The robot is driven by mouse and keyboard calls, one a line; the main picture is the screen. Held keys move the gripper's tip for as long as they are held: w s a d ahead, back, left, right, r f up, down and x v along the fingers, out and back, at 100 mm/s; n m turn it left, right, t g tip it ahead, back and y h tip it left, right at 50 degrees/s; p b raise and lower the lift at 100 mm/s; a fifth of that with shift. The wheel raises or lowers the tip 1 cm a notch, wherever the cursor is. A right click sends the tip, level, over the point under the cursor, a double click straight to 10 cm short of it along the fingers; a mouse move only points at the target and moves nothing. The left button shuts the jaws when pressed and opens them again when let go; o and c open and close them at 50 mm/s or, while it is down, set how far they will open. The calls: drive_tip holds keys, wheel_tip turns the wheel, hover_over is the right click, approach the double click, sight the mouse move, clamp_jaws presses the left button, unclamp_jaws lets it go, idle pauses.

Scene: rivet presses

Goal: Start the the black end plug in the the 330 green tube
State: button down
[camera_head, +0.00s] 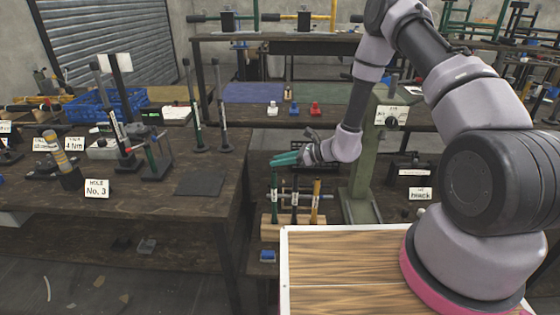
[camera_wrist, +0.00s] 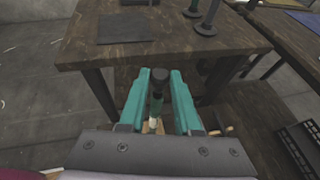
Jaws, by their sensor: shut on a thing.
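My gripper (camera_head: 284,159) has teal fingers and is over the tube stand in the head view. In the wrist view the gripper (camera_wrist: 160,85) is shut on the black end plug (camera_wrist: 158,78), which sits between the fingers. The green tube (camera_head: 275,192) stands upright at the left of the stand, just below the fingers. In the wrist view the green tube (camera_wrist: 156,106) shows under the plug, nearly in line with it. I cannot tell whether plug and tube touch. The fingers hide the plug in the head view.
A dark tube (camera_head: 294,197) and an orange tube (camera_head: 315,201) stand beside the green one in the wooden stand (camera_head: 285,231). A green press (camera_head: 364,160) rises to the right. The left bench (camera_head: 140,195) has a dark mat (camera_head: 201,182) and a "HOLE No. 3" sign (camera_head: 97,188).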

drive_tip(key=shift+f, duration=1.1)
drive_tip(key=c, duration=0.5)
unclamp_jaws()
drive_tip(key=v, duration=1)
drive_tip(key=shift+s+d+r, duration=0.1)
drive_tip(key=shift+d+r, duration=0.05)
drive_tip(key=shift+d, duration=0.15)
